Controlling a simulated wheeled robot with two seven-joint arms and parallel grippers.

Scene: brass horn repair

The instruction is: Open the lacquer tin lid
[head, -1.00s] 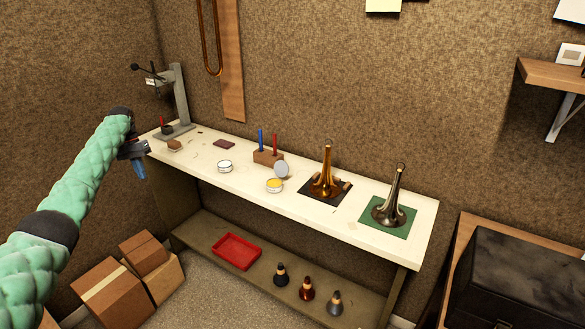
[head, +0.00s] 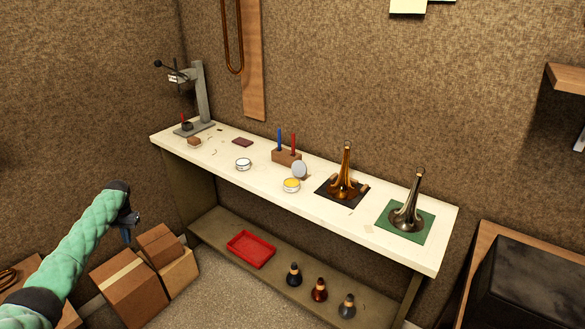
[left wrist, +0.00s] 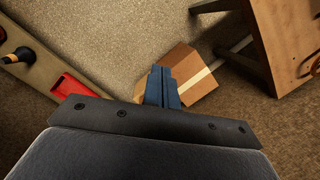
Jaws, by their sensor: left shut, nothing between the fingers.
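A small round tin with amber-yellow contents (head: 291,186) stands on the white bench top. Its grey disc lid (head: 299,169) is raised, tilted up at the tin's back edge. A second small round tin with a pale top (head: 243,164) stands to its left. No label is readable, so I cannot tell by writing which is the lacquer tin. My left gripper (head: 126,235) is shut and empty, in front of and below the bench's left end, well apart from both tins. Its blue fingers (left wrist: 163,88) are together in the left wrist view. My right gripper is not in view.
The bench top (head: 335,218) also holds a block with blue and red rods (head: 286,157), a copper horn bell (head: 345,180) and a dark bell on a green mat (head: 409,210). Cardboard boxes (head: 130,285) stand near my left gripper.

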